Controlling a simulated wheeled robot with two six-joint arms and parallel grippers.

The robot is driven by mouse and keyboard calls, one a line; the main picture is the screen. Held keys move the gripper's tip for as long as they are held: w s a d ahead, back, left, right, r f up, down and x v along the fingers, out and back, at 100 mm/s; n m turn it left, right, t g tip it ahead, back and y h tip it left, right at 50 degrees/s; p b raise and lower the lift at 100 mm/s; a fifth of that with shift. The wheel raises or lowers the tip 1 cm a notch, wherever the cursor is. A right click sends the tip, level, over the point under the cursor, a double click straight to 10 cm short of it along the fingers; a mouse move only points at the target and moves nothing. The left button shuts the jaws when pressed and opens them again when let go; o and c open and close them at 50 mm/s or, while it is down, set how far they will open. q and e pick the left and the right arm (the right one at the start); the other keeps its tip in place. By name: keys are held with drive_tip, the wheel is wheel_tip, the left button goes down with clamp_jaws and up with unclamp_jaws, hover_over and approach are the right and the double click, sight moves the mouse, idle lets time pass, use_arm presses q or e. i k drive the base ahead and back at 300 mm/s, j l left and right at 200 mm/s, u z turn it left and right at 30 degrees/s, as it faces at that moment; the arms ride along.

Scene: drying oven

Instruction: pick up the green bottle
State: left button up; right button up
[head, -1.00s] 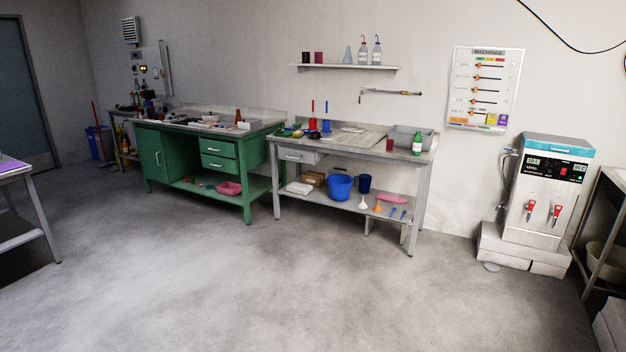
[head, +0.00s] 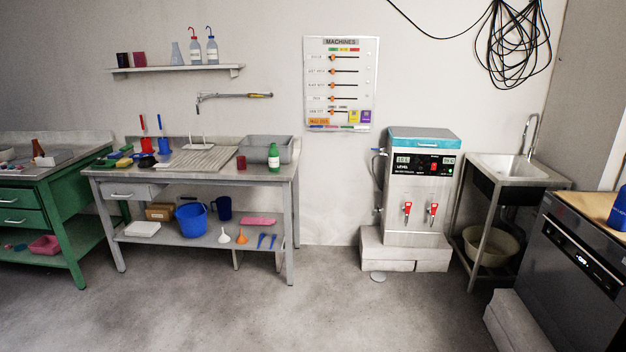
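The green bottle (head: 273,157) has a white cap and a pale label. It stands upright on the right end of the grey metal table (head: 225,177), in front of a grey basin (head: 264,143). A small dark red cup (head: 241,162) stands just left of it. The bottle is some way off across the floor. Neither of my grippers shows in the head view.
Open concrete floor (head: 240,315) lies in front of the table. A green workbench (head: 60,208) stands at the left. A water machine (head: 417,190) on blocks, a sink (head: 510,168) and a dark appliance (head: 565,275) stand at the right.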

sight(273, 154)
drive_tip(key=i, duration=0.85)
drive_tip(key=i+l+u, duration=0.1)
drive_tip(key=i, duration=0.7)
